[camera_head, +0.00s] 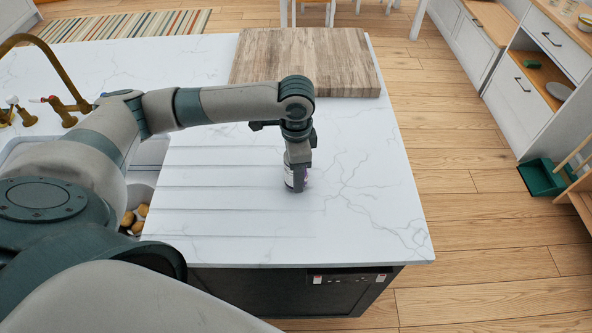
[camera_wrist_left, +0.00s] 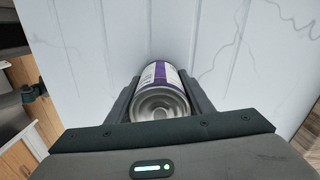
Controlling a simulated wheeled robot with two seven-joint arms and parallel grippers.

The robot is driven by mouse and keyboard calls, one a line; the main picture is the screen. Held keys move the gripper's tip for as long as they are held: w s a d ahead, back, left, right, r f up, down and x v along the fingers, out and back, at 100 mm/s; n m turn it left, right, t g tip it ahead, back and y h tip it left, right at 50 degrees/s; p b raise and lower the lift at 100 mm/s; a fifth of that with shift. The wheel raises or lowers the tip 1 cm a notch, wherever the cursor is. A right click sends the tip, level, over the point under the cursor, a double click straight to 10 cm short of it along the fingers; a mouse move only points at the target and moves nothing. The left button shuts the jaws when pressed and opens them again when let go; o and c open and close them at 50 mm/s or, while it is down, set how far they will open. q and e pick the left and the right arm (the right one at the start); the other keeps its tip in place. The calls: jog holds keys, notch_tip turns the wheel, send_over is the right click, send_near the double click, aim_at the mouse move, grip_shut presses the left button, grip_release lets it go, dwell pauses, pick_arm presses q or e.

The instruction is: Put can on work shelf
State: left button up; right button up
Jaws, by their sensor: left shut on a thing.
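A small can (camera_head: 289,178) with a white and purple label stands on the white marble counter (camera_head: 370,200). My left gripper (camera_head: 297,182) reaches down from above and is shut around the can, hiding part of it. In the left wrist view the can (camera_wrist_left: 161,92) sits between the two fingers of the gripper (camera_wrist_left: 162,98), its metal end facing the camera. I cannot tell whether the can touches the counter. No shelf that I can surely call the work shelf is in view. My right gripper is not in view.
A wooden board (camera_head: 305,62) lies at the back of the counter. A sink with a brass faucet (camera_head: 62,85) is at the left. White cabinets (camera_head: 520,105) with open shelves stand at the right, beyond clear wooden floor. A green bin (camera_head: 543,177) is on the floor.

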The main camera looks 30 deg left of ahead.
pick_arm(q)
jog(key=shift+f, duration=0.1)
jog(key=o, duration=1.3)
notch_tip(320, 180, up, 11)
jog(key=b, duration=0.3)
jog(key=shift+f, duration=0.1)
jog(key=shift+r, duration=0.75)
jog(key=shift+o, duration=0.3)
